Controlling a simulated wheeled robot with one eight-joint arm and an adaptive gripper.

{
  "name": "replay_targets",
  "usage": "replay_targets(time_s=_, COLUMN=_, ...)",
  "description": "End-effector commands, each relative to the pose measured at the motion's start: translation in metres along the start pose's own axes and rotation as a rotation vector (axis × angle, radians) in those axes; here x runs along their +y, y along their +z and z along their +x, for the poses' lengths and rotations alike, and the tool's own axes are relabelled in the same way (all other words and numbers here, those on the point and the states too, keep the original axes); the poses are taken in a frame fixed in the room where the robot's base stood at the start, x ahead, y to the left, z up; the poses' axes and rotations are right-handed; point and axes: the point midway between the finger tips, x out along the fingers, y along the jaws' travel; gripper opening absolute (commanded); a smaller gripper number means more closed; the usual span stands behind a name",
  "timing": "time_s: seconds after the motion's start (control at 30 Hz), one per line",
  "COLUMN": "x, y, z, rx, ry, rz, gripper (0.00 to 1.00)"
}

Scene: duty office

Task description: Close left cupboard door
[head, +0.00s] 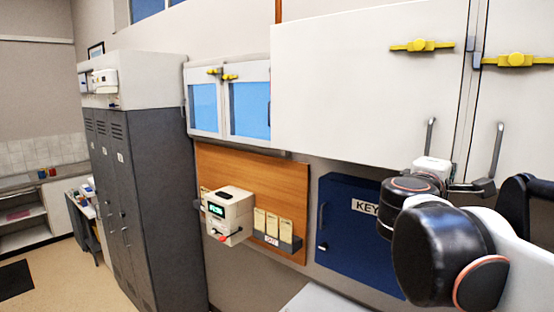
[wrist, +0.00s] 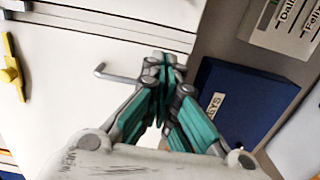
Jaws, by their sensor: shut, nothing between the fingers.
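The left cupboard door (head: 365,90) is a wide white panel in the head view. It carries a yellow latch (head: 422,46) and a bent grey handle (head: 429,136); the handle also shows in the wrist view (wrist: 118,76). It looks nearly in line with the right door (head: 520,110), with a narrow strip between them. I cannot tell whether it is fully closed. My gripper (wrist: 165,62) is shut and empty, with its fingertips by the lower edge of the left door, close to the handle. Whether they touch is unclear. My arm partly hides this area in the head view.
A blue key box (head: 345,215) hangs below the doors. Left of it are a wooden board (head: 285,180) and a white device with a display (head: 230,212). A small glass-fronted cabinet (head: 205,105) and tall grey lockers (head: 140,190) stand farther left. Floor (head: 50,270) shows at far left.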

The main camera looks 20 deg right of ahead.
Motion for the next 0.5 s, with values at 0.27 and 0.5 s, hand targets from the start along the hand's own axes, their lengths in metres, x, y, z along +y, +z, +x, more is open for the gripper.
replay_targets(time_s=0.27, x=-0.001, y=0.034, z=-0.019, rx=-0.003, ry=0.000, rz=0.000, gripper=0.00)
replay_targets(time_s=0.5, x=0.000, y=0.057, z=-0.033, rx=-0.001, ry=0.000, rz=0.000, gripper=0.00)
